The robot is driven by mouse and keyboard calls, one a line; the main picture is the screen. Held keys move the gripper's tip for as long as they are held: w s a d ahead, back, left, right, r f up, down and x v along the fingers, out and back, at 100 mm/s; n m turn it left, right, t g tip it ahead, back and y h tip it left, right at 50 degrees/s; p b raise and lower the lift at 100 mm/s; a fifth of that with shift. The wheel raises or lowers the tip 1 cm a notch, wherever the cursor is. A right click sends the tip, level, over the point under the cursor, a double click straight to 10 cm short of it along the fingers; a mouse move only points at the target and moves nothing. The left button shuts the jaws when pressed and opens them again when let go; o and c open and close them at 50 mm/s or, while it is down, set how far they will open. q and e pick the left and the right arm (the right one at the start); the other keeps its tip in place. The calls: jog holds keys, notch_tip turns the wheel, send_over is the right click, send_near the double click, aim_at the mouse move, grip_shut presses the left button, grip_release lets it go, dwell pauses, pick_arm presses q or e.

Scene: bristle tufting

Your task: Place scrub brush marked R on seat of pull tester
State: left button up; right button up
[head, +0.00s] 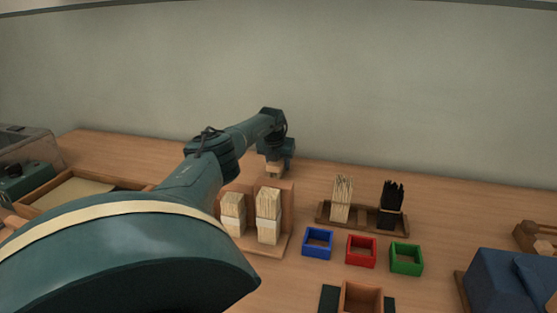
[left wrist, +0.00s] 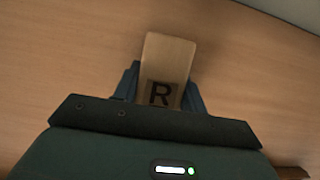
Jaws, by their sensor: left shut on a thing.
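The scrub brush marked R (left wrist: 168,58) has a pale wooden block with a black R on it. In the left wrist view it sits between the jaws of my left gripper (left wrist: 160,92), which is shut on it. In the head view my left gripper (head: 275,160) is over the back of the table, behind a wooden rack, with a small pale part of the brush (head: 274,169) showing below it. The brush's bristles cannot be made out. I cannot tell which thing is the pull tester or its seat. My right gripper is not in view.
The wooden rack (head: 284,243) holds two pale bundles. A wooden holder (head: 365,221) carries pale and black bristles. Blue (head: 318,252), red (head: 361,262) and green (head: 406,270) frames stand in front. A blue block (head: 498,280) is at right, a clear-covered machine (head: 22,170) at left.

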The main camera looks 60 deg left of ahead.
pick_arm(q)
jog(key=shift+f, duration=0.15)
jog(key=o, duration=0.9)
jog(key=shift+o, duration=0.2)
